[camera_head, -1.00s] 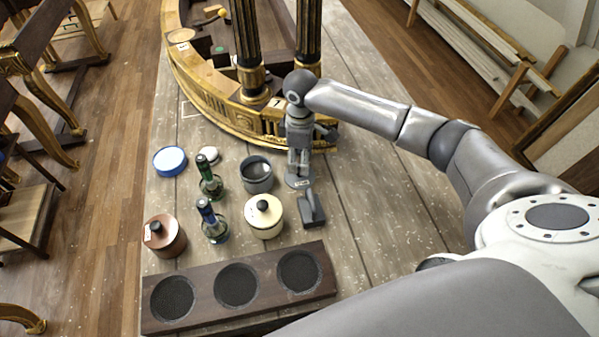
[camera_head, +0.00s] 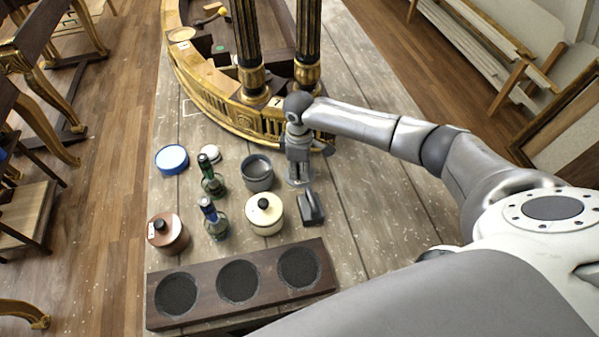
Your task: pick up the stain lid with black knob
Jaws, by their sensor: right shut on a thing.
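My right gripper (camera_head: 298,176) points down at the table, to the right of an open grey pot (camera_head: 257,178). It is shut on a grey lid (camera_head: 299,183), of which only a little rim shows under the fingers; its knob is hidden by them. The lid appears at or close to table height; I cannot tell if it touches the wood. A cream pot (camera_head: 264,222) with a cream lid and black knob stands in front. A brown pot (camera_head: 170,238) with a lid and dark knob stands at the left. My left gripper is not in view.
Two dark-green bottles (camera_head: 213,186) (camera_head: 214,222) stand left of the grey and cream pots. A dark block (camera_head: 311,210) lies just in front of my gripper. A wooden rack (camera_head: 209,299) with round wells lies in front. The gilt console (camera_head: 237,117) rises behind. The table's right side is clear.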

